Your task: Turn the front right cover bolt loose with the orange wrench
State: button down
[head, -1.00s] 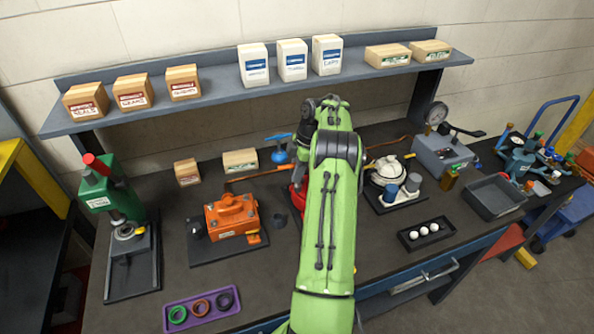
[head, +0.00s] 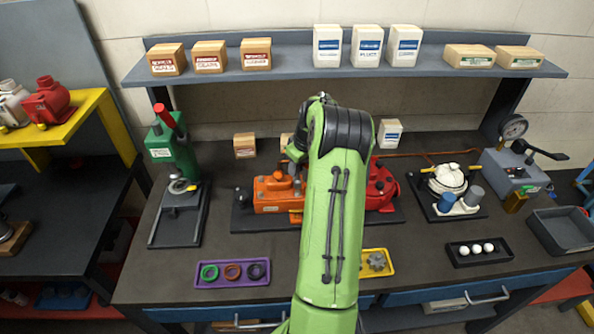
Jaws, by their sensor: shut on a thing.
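My green arm (head: 335,225) reaches over the middle of the bench and folds down behind its own upper link. That link hides my gripper and anything in it. An orange machine housing (head: 270,197) sits on a dark base plate (head: 243,222) left of the arm, its right end partly hidden by the arm. A red round housing (head: 380,188) shows to the right of the arm. The orange wrench cannot be made out. The cover bolts are too small or hidden to tell apart.
A green press (head: 175,150) stands at left. A purple tray of rings (head: 232,284) and a yellow tray with a gear (head: 388,263) lie at the front. A white pump (head: 448,180), a ball tray (head: 450,254) and an empty grey bin (head: 540,232) are at right. A shelf (head: 300,75) with boxes spans the back.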

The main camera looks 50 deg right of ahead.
aim_at(298, 179)
jog(key=m, duration=0.2)
jog(key=m+h+b, duration=0.1)
jog(key=m, duration=0.1)
jog(key=f+m+b, duration=0.1)
jog(key=m, duration=0.1)
jog(key=shift+w+d+m+g+h, duration=0.1)
jog(key=shift+m+g+h, duration=0.3)
jog(key=m, duration=0.3)
jog(key=shift+f+m+g+h, duration=0.1)
jog(key=shift+m+g+h, duration=0.2)
jog(key=shift+m+g, duration=0.1)
jog(key=m+g, duration=0.1)
jog(key=m, duration=0.2)
jog(key=shift+d+m, duration=0.1)
jog(key=shift+m, duration=0.2)
jog(key=shift+f+b, duration=0.2)
jog(key=shift+b, duration=0.1)
jog(key=shift+f+b, duration=0.95)
jog(key=shift+f, duration=0.2)
